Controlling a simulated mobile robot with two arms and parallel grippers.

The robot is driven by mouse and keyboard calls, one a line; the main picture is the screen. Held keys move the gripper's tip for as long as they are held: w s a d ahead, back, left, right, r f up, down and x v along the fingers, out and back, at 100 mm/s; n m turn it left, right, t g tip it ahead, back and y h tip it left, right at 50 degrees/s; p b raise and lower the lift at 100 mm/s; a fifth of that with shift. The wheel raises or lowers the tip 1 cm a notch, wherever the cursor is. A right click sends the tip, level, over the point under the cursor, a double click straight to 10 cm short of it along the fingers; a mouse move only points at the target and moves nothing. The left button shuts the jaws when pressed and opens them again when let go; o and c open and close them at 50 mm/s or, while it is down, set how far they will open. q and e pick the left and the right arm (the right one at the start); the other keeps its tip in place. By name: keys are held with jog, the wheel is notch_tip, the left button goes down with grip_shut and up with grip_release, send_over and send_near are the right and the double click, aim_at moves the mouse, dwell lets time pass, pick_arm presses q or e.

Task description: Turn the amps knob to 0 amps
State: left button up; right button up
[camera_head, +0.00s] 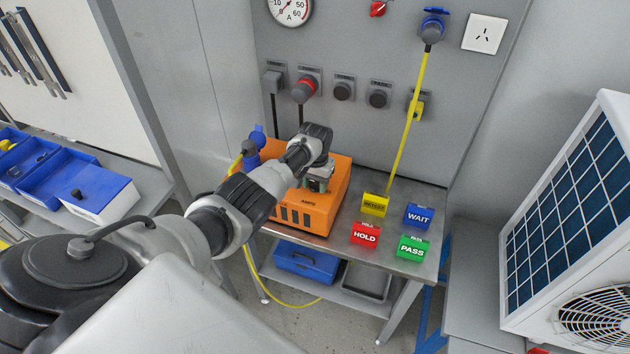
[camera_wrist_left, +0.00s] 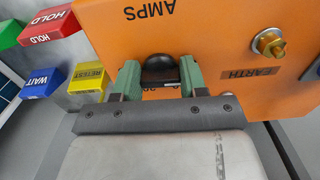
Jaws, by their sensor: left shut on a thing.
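The orange tester box (camera_head: 290,212) stands on the metal bench, with AMPS printed on it. In the left wrist view its orange face (camera_wrist_left: 215,30) fills the upper right, and the black amps knob (camera_wrist_left: 160,70) sits below the AMPS print. My left gripper (camera_head: 318,180) is at the top of the box. In the left wrist view its green fingers (camera_wrist_left: 160,80) are on either side of the knob and shut on it. The knob's pointer and scale are hidden or too small to read. My right gripper is not in view.
RETEST (camera_head: 375,205), WAIT (camera_head: 418,215), HOLD (camera_head: 366,234) and PASS (camera_head: 412,248) blocks stand right of the box. A yellow cable (camera_head: 408,110) hangs down the grey panel behind. A round ammeter (camera_head: 290,9) is on the panel. A brass EARTH terminal (camera_wrist_left: 268,42) is near the knob.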

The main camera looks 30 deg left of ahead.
aim_at(315, 183)
pick_arm(q)
jog(key=shift+w+r+n, duration=0.1)
jog(key=shift+n, duration=0.3)
jog(key=o, duration=0.9)
notch_tip(315, 183, up, 11)
jog(key=shift+f, duration=0.1)
dwell(0.5)
